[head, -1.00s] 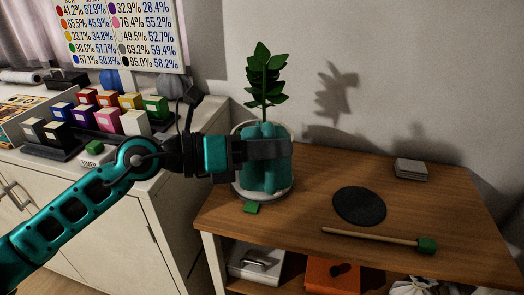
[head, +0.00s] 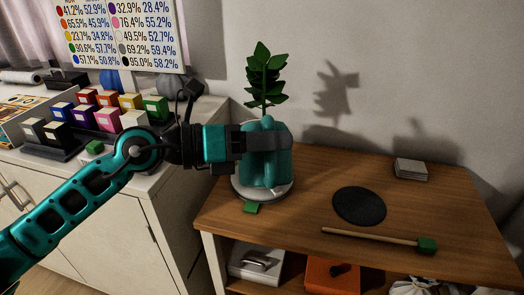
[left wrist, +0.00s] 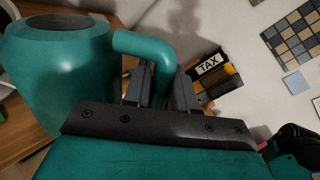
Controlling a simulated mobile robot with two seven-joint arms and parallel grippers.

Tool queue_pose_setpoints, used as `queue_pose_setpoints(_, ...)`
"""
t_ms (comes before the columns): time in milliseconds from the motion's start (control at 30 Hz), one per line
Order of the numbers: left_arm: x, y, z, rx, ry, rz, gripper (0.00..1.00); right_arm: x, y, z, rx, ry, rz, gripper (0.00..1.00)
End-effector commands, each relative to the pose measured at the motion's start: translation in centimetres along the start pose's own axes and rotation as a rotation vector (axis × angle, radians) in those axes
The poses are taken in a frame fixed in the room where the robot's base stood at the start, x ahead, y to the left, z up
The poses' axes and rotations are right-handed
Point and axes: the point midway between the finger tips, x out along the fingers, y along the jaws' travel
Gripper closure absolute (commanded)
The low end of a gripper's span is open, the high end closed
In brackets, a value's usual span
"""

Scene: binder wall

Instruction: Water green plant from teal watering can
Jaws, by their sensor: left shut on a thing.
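The teal watering can (head: 268,172) is held upright in front of the plant pot, over the left end of the wooden table. My left gripper (head: 262,142) is shut on its handle. In the left wrist view, the handle (left wrist: 150,45) passes between the fingers (left wrist: 160,85) and the can's round body is at the left. The green plant (head: 266,75) rises behind the can. Its pot is mostly hidden by the can; a pale saucer (head: 239,190) shows beneath. The spout cannot be made out. My right gripper is not in view.
On the wooden table (head: 300,215) lie a dark round mat (head: 359,206), a green-tipped stick (head: 370,238), a stack of grey squares (head: 411,169) and a small green tag (head: 251,208). A white cabinet (head: 110,220) with colored boxes stands at the left. The wall is close behind the plant.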

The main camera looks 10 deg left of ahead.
Motion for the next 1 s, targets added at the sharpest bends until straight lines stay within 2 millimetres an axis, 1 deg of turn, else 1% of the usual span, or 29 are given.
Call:
queue_pose_setpoints(333, 0.0, -0.1, 0.3, 0.002, -0.005, -0.002, 1.00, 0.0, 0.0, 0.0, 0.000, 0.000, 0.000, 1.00)
queue_pose_setpoints(467, -0.1, -0.4, 1.4, -0.032, 0.001, -0.002, 1.00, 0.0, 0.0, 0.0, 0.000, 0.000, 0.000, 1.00)
queue_pose_setpoints(1000, -0.1, -0.3, 1.3, -0.040, 0.004, -0.002, 1.00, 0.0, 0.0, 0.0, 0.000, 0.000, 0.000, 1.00)
